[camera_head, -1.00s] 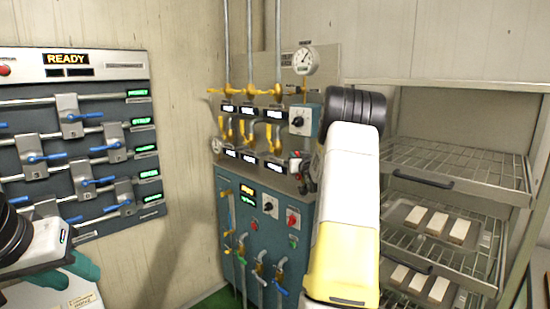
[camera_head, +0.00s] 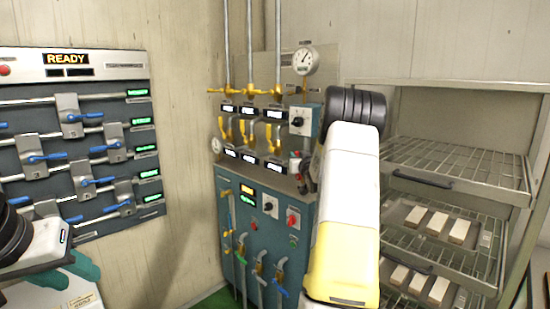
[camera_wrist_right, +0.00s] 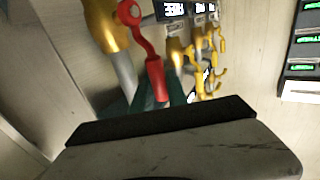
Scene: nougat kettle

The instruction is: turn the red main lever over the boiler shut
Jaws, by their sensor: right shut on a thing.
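The red main lever (camera_wrist_right: 155,75) shows in the right wrist view, with a round red hub at its upper end, an S-bent arm and a thick grip hanging down. My right gripper (camera_wrist_right: 156,98) has its teal fingers on either side of that grip and is shut on it. In the head view my right arm covers most of the lever and gripper, at the right edge of the blue boiler cabinet (camera_head: 262,215). My left gripper (camera_head: 85,268) is at the lower left, away from the lever; its fingertip gap is not clear.
A panel with blue-handled levers (camera_head: 75,150) and a READY display is on the left wall. Yellow pipes and valves (camera_head: 245,92) and a round gauge (camera_head: 306,61) are above the cabinet. A wire rack (camera_head: 455,165) with trays of pale blocks stands at the right.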

